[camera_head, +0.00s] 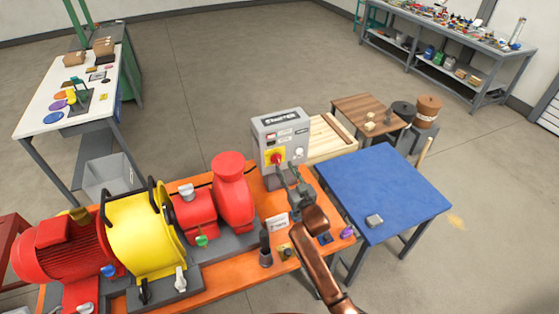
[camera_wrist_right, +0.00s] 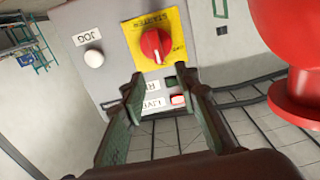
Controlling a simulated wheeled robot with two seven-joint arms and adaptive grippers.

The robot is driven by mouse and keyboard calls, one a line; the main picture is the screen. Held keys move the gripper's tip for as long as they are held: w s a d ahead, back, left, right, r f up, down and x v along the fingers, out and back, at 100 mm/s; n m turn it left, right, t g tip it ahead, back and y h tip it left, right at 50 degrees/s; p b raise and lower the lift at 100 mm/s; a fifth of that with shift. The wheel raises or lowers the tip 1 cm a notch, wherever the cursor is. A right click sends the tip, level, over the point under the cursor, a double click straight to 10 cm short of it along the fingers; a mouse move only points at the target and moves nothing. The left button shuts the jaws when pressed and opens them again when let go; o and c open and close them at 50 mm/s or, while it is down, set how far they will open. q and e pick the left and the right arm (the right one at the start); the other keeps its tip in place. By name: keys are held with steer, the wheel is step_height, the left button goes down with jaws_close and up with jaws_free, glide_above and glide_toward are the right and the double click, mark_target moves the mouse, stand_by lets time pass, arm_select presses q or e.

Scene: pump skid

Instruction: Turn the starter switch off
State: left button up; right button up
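The starter box (camera_head: 281,136) is a grey upright cabinet at the back of the orange bench. Its red rotary switch (camera_head: 276,158) sits on a yellow plate; in the right wrist view the red knob (camera_wrist_right: 155,46) has a pale pointer mark, and the yellow plate (camera_wrist_right: 174,22) reads STARTER. My right gripper (camera_head: 286,178) is in front of the box, just below the switch in the head view. In the right wrist view its two fingers (camera_wrist_right: 166,84) are apart and empty, with the knob beyond their tips, not between them. My left gripper is not in view.
A white JOG button (camera_wrist_right: 93,58) is beside the switch. The red pump housing (camera_head: 232,190) stands left of the box in the head view. A yellow guard (camera_head: 139,235) and red motor (camera_head: 57,249) are farther left. A blue table (camera_head: 385,185) is at right.

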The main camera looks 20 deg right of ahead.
mark_target(279, 159)
steer(key=shift+w+a, duration=0.15)
steer(key=shift+w, duration=1.45)
steer(key=shift+w+a, duration=0.15)
steer(key=shift+w, duration=1.4)
steer(key=shift+c, duration=0.7)
jaws_close()
